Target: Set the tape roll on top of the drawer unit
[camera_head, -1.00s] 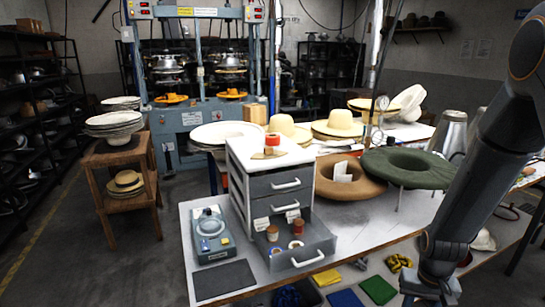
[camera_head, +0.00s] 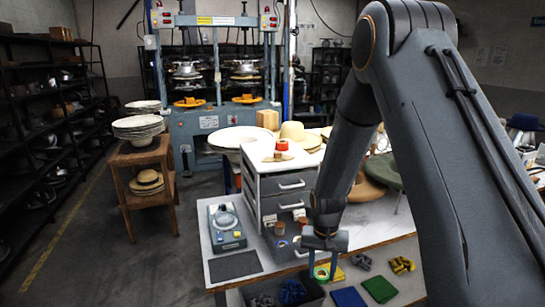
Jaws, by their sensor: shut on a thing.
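The grey-and-white drawer unit (camera_head: 252,187) stands on the table, left of my arm. Its white top holds a red spool (camera_head: 282,146) on a small wooden piece, with bare space around it. Its lowest drawer is pulled open and holds small spools and rolls. My gripper (camera_head: 322,270) points down in front of the unit's right side, lower than its top. It is shut on a small green-rimmed roll, which looks like the tape roll (camera_head: 321,273). The fingers hide part of the roll, and my arm hides part of the open drawer.
A blue-grey scale (camera_head: 226,228) and a dark mat (camera_head: 235,265) lie left of the unit. Straw hats (camera_head: 297,133) and felt hats stand behind. Folded cloths (camera_head: 380,289) and a dark bin lie low in front. The hat press (camera_head: 210,120) is at the back.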

